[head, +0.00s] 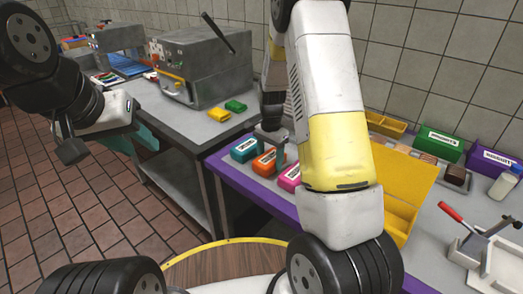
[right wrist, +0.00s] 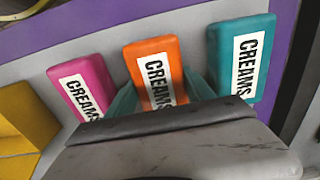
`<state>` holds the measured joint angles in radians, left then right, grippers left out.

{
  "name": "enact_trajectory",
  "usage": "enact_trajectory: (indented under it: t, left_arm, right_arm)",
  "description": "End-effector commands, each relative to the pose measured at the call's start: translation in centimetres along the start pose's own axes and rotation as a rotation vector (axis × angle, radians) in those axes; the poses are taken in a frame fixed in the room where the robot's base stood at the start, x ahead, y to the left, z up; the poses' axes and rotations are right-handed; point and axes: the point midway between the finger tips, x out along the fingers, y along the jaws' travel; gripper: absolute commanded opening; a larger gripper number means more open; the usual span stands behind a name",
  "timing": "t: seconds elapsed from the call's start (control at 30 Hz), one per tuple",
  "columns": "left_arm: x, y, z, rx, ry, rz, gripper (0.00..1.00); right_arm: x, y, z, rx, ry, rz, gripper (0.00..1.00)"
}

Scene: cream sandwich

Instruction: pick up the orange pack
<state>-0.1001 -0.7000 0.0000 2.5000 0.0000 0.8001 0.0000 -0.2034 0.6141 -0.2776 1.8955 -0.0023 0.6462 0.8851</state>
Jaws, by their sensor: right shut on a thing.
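The orange pack (head: 264,163), labelled CREAMS, lies on the table between a teal pack (head: 245,148) and a pink pack (head: 290,178). My right gripper (head: 270,150) is over it. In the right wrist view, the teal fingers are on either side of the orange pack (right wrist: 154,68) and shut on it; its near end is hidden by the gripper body. The teal pack (right wrist: 241,58) and pink pack (right wrist: 82,85) stand clear on each side. My left gripper (head: 140,138) hangs at the left, away from the packs; its finger gap is unclear.
A yellow box (head: 397,185) stands right of my right arm. Green (head: 438,143) and purple (head: 490,160) bins stand behind it. A red-handled tool (head: 465,222) is at the right. A grey machine (head: 192,65) and small yellow and green packs sit on the far table.

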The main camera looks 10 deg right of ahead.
Motion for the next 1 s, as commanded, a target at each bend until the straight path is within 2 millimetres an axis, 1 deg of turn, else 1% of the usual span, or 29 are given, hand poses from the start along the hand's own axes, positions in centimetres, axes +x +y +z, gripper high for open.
enact_trajectory:
  t: [0.17, 0.27, 0.37, 0.6, 0.7, 0.83, 1.0]
  left_arm:
    - [0.0, 0.0, 0.0, 0.0, 0.0, 0.0, 0.36]
    - [0.0, 0.0, 0.0, 0.0, 0.0, 0.0, 0.36]
    - [0.0, 0.0, 0.0, 0.0, 0.0, 0.0, 0.36]
    - [0.0, 0.0, 0.0, 0.0, 0.0, 0.0, 0.36]
    - [0.0, 0.0, 0.0, 0.0, 0.0, 0.0, 0.36]
    - [0.0, 0.0, 0.0, 0.0, 0.0, 0.0, 0.36]
    - [0.0, 0.0, 0.0, 0.0, 0.0, 0.0, 0.36]
  right_arm:
    - [-0.1, 0.0, 0.0, 0.0, 0.001, -0.001, 0.19]
    - [-0.9, -0.1, -0.1, 0.0, 0.002, -0.003, 0.19]
    - [-2.6, -0.1, -0.1, 0.0, 0.003, -0.005, 0.19]
    - [-7.4, -0.1, -0.1, -0.001, 0.002, -0.004, 0.19]
    - [-8.8, -0.1, 0.0, -0.001, 0.002, -0.003, 0.19]
    - [-9.9, -0.1, 0.0, -0.001, 0.002, -0.002, 0.19]
    - [-10.1, 0.0, 0.0, 0.0, 0.0, 0.0, 0.19]
